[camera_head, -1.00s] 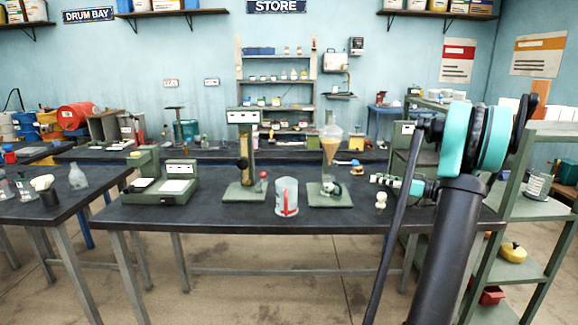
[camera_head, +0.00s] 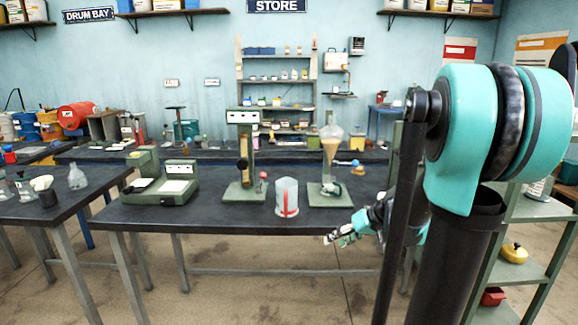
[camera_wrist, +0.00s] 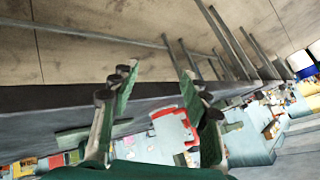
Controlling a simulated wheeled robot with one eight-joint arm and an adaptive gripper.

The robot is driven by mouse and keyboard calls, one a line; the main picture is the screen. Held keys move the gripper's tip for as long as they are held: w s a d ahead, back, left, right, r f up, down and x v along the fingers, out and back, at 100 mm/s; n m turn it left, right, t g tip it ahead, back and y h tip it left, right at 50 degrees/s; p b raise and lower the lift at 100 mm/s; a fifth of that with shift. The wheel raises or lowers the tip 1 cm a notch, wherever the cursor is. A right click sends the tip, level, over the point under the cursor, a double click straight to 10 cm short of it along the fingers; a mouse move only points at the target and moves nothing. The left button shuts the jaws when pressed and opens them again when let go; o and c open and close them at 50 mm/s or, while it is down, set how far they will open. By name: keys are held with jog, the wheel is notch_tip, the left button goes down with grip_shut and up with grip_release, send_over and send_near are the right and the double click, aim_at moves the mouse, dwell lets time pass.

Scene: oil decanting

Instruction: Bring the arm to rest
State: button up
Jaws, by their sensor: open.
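My gripper (camera_head: 342,235) is low at the front edge of the dark bench (camera_head: 230,218), to the right of centre in the head view. Its fingers point left. In the wrist view the two green fingers of my gripper (camera_wrist: 158,84) stand wide apart, with nothing held between them. My teal and black arm fills the right side of the head view and hides part of the bench and the shelf behind it.
A clear beaker with a red mark (camera_head: 287,198) stands near the bench's front edge. Behind it are a flask of amber liquid on a green stand (camera_head: 330,150) and a green column device (camera_head: 243,160). A green shelf rack (camera_head: 540,210) stands at right.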

jog(key=s+d+f+m+h, duration=0.1)
jog(key=s+f+h, duration=0.2)
jog(key=s, duration=0.6)
jog(key=s+d+f+m+h, duration=0.2)
jog(key=s+f+h, duration=0.2)
jog(key=s+f, duration=0.2)
jog(key=s, duration=0.2)
jog(key=shift+s+d, duration=0.2)
jog(key=shift+s, duration=0.15)
